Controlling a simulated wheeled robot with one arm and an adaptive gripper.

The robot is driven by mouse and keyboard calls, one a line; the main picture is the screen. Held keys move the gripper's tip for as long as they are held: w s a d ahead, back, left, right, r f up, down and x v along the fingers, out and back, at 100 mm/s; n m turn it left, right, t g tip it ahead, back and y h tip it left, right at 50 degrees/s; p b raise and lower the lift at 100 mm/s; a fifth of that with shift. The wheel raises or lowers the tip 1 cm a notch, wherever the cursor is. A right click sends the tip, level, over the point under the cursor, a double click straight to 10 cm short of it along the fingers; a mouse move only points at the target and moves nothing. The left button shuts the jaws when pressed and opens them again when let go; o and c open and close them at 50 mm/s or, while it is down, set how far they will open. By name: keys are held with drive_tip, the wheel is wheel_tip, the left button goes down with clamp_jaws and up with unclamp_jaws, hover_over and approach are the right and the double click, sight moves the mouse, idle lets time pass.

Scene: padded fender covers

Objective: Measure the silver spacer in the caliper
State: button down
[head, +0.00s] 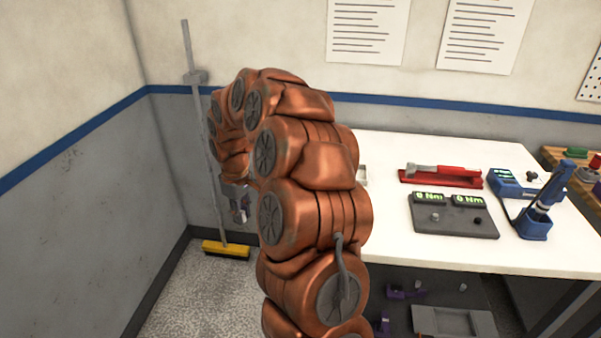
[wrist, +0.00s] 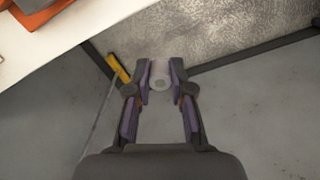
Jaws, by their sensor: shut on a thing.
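My gripper (wrist: 160,82) is shut on a pale silver round piece, which looks like the silver spacer (wrist: 160,85). It is held between the fingertips over the floor, clear of the table. In the head view my gripper (head: 238,204) hangs left of the table, partly behind my arm; the spacer cannot be made out there. A blue device with a lit display (head: 513,183) lies on the right of the white table and may be the caliper. A red device with a grey bar (head: 440,175) lies left of it. I cannot tell surely which is the caliper.
The white table (head: 400,152) also bears a dark box with two "Nm" displays (head: 452,218) and a blue tool in a holder (head: 538,218). A tray (head: 454,322) and purple parts lie beneath. A yellow broom (head: 226,250) leans in the corner.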

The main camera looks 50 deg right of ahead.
drive_tip(key=s+d+r+n+p, duration=0.1)
drive_tip(key=s+d+r+p, duration=0.1)
drive_tip(key=s+d+r, duration=0.4)
drive_tip(key=s+d+r+n+p, duration=0.1)
drive_tip(key=s+d+p, duration=0.15)
drive_tip(key=d, duration=0.45)
drive_tip(key=shift+s+d+f+b, duration=0.15)
drive_tip(key=shift+f+b, duration=0.15)
drive_tip(key=shift+f, duration=0.45)
drive_tip(key=shift+s+a+f+b, duration=0.15)
drive_tip(key=shift+f+b, duration=0.2)
drive_tip(key=shift+f, duration=0.4)
drive_tip(key=shift+s+d+f+b, duration=0.15)
drive_tip(key=shift+f+b, duration=0.15)
drive_tip(key=shift+f, duration=0.45)
drive_tip(key=shift+f+b, duration=1.15)
drive_tip(key=shift+f, duration=0.9)
drive_tip(key=shift+f+b, duration=0.35)
drive_tip(key=shift+f, duration=0.1)
drive_tip(key=c, duration=0.9)
unclamp_jaws()
drive_tip(key=shift+c, duration=0.2)
wheel_tip(320, 180, up, 12)
